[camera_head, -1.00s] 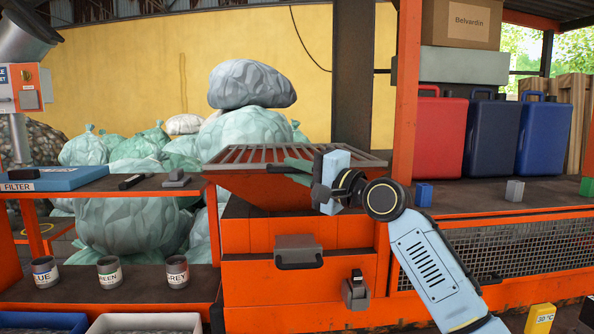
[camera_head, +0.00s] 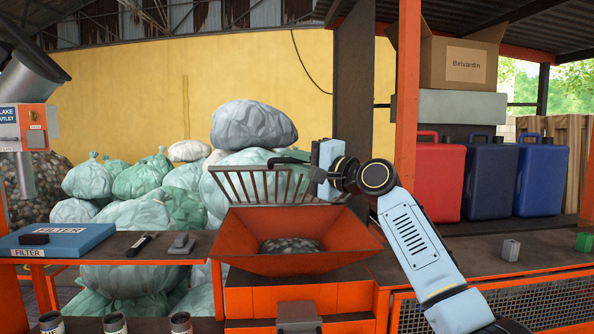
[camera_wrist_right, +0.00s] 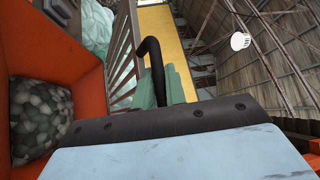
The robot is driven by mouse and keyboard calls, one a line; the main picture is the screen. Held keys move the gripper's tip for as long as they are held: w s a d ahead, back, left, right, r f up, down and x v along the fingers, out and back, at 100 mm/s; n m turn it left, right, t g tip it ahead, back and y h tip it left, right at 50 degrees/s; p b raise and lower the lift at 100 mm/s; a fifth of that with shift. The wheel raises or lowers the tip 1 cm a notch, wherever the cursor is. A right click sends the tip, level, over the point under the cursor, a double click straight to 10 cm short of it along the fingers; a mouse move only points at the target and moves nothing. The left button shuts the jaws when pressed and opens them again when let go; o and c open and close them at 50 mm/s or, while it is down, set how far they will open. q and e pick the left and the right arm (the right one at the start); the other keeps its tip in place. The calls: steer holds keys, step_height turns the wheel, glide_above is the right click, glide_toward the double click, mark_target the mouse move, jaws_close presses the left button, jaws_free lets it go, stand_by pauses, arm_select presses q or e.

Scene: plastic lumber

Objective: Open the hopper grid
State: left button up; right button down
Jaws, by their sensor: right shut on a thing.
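The hopper grid (camera_head: 262,187) is a dark barred panel raised on edge at the back of the orange hopper (camera_head: 240,257). The hopper's mouth is uncovered and grey flakes (camera_head: 290,245) show inside. My right gripper (camera_head: 303,157) is at the top right of the grid, shut on its dark handle. In the right wrist view, the curved black handle (camera_wrist_right: 152,68) shows at the greenish fingers, with the grid's bars (camera_wrist_right: 122,55) and the flakes (camera_wrist_right: 40,118) to the left. The exact finger contact is partly hidden. My left gripper is not in view.
A blue filter box (camera_head: 60,240) and small tools (camera_head: 182,243) lie on the left shelf. Bulging bags (camera_head: 253,125) are piled behind the hopper. An orange post (camera_head: 408,100) stands close to my right arm. Red and blue canisters (camera_head: 436,180) stand at right.

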steer(key=shift+m+g+h, duration=0.3)
steer(key=shift+m, duration=0.2)
steer(key=shift+w+r+p, duration=0.25)
steer(key=shift+w+r, duration=0.2)
steer(key=shift+r, duration=0.25)
steer(key=shift+w+r+p, duration=0.3)
steer(key=shift+w+r, duration=0.1)
steer(key=shift+r, duration=0.35)
steer(key=shift+w+r+p, duration=0.25)
steer(key=shift+w+r, duration=0.2)
steer(key=shift+r, duration=0.25)
steer(key=c, duration=1.5)
jaws_free()
steer(key=shift+o, duration=0.2)
steer(key=b+v, duration=0.6)
steer(key=v, duration=0.7)
steer(key=shift+d, duration=0.15)
steer(key=shift+s+r, duration=0.1)
